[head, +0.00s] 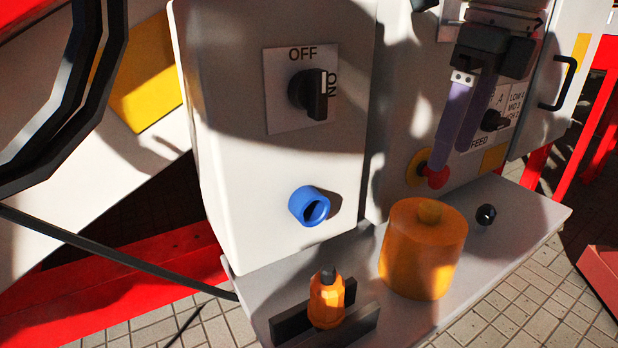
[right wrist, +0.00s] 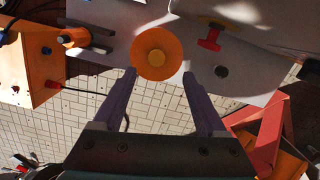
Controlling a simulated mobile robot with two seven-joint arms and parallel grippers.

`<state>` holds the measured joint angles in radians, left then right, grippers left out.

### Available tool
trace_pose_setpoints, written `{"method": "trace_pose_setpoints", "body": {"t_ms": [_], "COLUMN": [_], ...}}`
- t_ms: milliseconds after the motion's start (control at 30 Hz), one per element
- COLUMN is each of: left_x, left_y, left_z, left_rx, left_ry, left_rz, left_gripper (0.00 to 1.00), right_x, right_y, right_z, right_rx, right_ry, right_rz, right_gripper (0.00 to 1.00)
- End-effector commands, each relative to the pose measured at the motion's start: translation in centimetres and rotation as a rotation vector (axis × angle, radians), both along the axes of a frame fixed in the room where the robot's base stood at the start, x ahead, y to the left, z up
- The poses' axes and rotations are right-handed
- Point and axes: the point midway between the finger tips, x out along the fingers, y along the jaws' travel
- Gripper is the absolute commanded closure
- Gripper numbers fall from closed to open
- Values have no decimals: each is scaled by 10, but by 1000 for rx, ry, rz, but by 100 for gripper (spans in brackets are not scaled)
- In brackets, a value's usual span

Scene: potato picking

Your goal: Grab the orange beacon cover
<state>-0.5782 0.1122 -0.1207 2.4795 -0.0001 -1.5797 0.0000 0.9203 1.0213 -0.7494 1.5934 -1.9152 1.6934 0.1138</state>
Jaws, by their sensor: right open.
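The orange beacon cover (head: 422,262) is a cylinder with a small knob on top. It stands upright on the grey shelf (head: 500,240) at the foot of the control boxes. My right gripper (head: 455,160) is open and empty, above the cover in the head view, with its purple fingers pointing down. In the right wrist view the cover (right wrist: 150,40) shows from above as a round disc just beyond and between the fingertips (right wrist: 159,76). The fingers appear apart from it. My left gripper is not in view.
A small orange bottle (head: 326,305) sits between dark holder plates left of the cover. A blue ring (head: 308,207) and an ON/OFF switch (head: 312,94) are on the left box. A red emergency button (head: 434,177) is behind the cover. A black knob (head: 486,214) is right of it.

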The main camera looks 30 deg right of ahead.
Motion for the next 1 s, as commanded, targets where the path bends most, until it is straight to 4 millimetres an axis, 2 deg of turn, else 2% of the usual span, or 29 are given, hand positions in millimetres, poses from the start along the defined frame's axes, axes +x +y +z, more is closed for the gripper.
{"method": "trace_pose_setpoints", "body": {"t_ms": [100, 333, 600, 833, 1000], "left_x": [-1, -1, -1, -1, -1], "left_y": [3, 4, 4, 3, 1], "left_z": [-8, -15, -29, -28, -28], "left_rx": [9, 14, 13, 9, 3], "left_ry": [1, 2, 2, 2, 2], "left_rz": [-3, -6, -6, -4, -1], "left_gripper": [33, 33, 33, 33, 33], "right_x": [1, 3, 4, 5, 5], "right_y": [2, 3, 4, 4, 4], "right_z": [-22, -44, -84, -85, -85], "right_rx": [3, 5, 5, 4, 4], "right_ry": [4, 1, 3, 0, -1], "right_rz": [0, 3, 3, 2, 2], "right_gripper": [26, 26, 26, 26, 44]}}
